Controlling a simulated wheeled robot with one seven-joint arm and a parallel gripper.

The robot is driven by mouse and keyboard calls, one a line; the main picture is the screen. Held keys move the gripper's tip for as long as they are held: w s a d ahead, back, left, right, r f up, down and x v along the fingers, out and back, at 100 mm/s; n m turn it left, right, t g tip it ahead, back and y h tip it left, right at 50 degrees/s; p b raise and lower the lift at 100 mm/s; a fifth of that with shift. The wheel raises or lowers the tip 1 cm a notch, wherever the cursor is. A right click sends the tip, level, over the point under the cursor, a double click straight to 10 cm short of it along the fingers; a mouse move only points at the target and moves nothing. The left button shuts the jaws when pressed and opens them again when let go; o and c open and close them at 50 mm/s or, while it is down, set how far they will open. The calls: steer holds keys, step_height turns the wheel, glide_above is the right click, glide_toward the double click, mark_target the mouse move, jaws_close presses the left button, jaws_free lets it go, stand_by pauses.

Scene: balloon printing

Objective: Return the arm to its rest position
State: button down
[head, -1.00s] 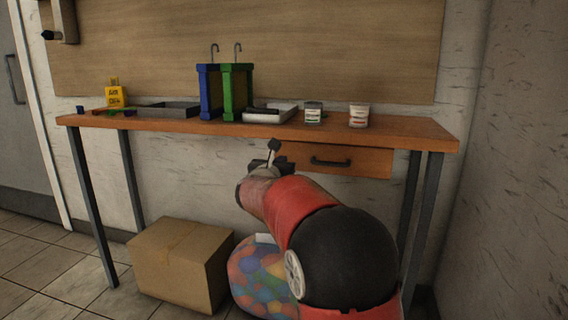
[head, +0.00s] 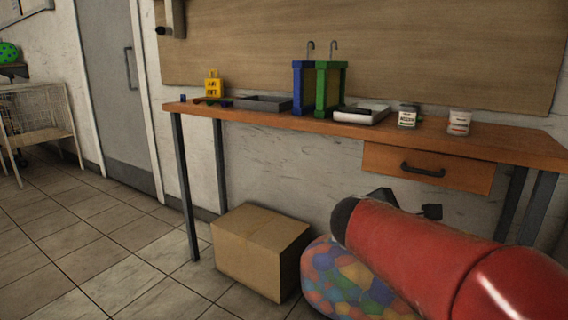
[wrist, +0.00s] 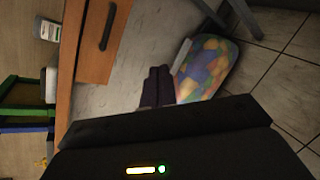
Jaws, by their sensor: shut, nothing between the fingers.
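My arm, red with a dark joint, reaches in from the lower right of the head view. It is in front of the wooden workbench (head: 290,123), below the height of its top. My gripper (wrist: 157,82) shows in the wrist view as two dark fingers side by side, shut and empty. In the head view only dark parts of it show past the arm, and its fingertips are hidden. Nothing is seen touching the fingers.
A cardboard box (head: 245,255) and a bag of colourful balloons (head: 345,280) are on the tiled floor under the bench. The bench has a drawer (head: 455,172).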

steer(key=s+a+f+m+g+y+p, duration=0.1)
steer(key=s+a+f+m+y, duration=0.2)
steer(key=s+m, duration=0.2)
steer(key=s+a+f+m+g+y, duration=0.1)
steer(key=s+a+f+m+y, duration=0.2)
steer(key=s+m, duration=0.3)
steer(key=s+a+f+m+g+y+p, duration=0.1)
steer(key=s+a+f+m+y, duration=0.2)
steer(key=s+m, duration=0.3)
steer(key=s+a, duration=0.1)
steer(key=s, duration=0.3)
steer(key=shift+s+y+p, duration=0.3)
steer(key=shift+a, duration=0.1)
